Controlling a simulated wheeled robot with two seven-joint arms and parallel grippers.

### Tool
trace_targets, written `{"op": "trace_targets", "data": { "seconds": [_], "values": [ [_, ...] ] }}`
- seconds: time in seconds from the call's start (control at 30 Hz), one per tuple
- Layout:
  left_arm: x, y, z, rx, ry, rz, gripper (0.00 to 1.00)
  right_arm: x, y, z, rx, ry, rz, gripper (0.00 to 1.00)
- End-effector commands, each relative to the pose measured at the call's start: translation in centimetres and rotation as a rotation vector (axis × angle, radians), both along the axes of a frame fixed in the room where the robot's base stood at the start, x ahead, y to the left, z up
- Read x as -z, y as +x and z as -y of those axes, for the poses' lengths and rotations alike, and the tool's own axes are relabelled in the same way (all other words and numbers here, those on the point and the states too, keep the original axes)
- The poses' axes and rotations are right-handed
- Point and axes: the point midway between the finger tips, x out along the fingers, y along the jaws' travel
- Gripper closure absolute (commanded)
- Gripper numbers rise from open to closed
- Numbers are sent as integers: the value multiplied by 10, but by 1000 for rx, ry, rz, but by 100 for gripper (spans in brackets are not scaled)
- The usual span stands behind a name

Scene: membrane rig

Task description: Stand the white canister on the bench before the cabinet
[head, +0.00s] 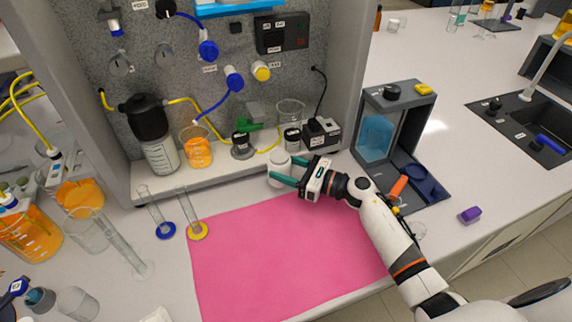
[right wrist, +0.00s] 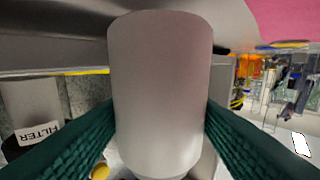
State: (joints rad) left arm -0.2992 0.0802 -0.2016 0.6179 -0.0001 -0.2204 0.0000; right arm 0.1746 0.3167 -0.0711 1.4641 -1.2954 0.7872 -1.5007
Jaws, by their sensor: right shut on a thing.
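The white canister (head: 279,166) is upright, or close to it, at the front edge of the cabinet's ledge, just behind the pink mat. My right gripper (head: 284,172) comes from the right and is shut on it, with one teal finger on each side. In the right wrist view the canister (right wrist: 160,90) fills the middle, between the two green fingers (right wrist: 160,130). The cabinet (head: 280,70) stands behind it. I cannot tell whether the canister's base touches the bench (head: 160,260). My left gripper is not in view.
The pink mat (head: 280,255) lies clear in front. A grey frame unit (head: 398,120) stands to the right. The ledge (head: 220,178) holds a bottle, an orange beaker (head: 197,152) and small jars.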

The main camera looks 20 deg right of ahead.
Motion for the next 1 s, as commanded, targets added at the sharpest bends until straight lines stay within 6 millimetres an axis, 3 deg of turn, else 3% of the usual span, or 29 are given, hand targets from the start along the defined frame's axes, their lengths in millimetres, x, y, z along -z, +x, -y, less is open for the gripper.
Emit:
{"op": "trace_targets", "data": {
  "seconds": [1.0],
  "values": [
    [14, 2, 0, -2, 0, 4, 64, 15, 0, 0, 0, 1, 2, 76]
  ]
}}
